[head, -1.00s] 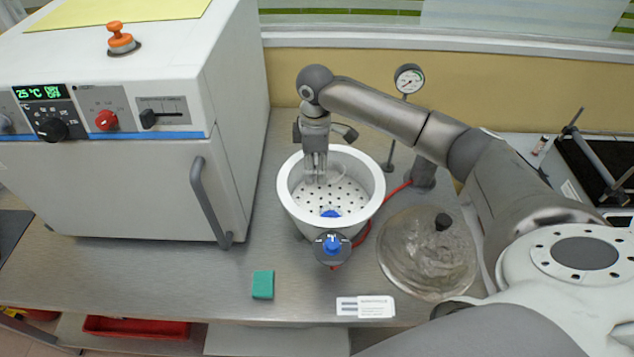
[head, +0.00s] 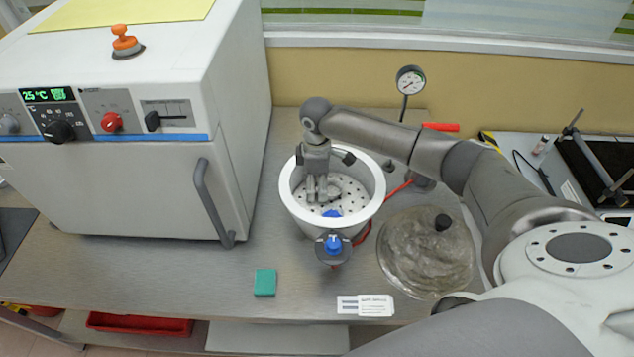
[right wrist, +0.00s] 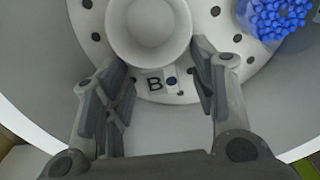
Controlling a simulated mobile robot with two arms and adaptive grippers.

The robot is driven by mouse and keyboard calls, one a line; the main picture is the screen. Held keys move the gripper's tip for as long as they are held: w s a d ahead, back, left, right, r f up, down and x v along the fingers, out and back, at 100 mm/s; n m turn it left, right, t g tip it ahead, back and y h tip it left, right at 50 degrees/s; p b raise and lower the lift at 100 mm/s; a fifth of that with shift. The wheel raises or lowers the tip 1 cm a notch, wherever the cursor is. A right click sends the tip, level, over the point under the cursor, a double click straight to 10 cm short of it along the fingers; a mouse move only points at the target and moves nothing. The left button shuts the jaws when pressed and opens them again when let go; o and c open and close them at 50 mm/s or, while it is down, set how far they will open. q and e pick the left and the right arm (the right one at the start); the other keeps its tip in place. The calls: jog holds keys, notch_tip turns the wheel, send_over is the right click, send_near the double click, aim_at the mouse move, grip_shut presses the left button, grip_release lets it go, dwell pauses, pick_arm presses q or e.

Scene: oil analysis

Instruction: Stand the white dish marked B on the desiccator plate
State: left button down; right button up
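The white dish (right wrist: 148,25) stands on the perforated white desiccator plate (right wrist: 220,62) in the right wrist view. A pale label with a black B lies at its near side; I cannot tell whether it is fixed to the dish. My right gripper (right wrist: 160,65) is open, its fingers spread on either side of the dish's near part, with a small gap on the right. In the head view, my right gripper (head: 320,195) reaches down inside the white desiccator bowl (head: 372,205) and hides the dish. My left gripper is out of view.
Blue beads (right wrist: 272,15) show beside the dish. A blue-knobbed tap (head: 333,245) fronts the bowl. The glass lid (head: 425,265) with a black knob lies to the right. The oven (head: 120,190) stands left. A green block (head: 265,283) and a label card (head: 366,306) lie in front.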

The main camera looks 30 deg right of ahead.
aim_at(317, 186)
notch_tip(317, 186, up, 12)
jog(key=b, duration=0.2)
jog(key=shift+r, duration=0.15)
dwell(0.4)
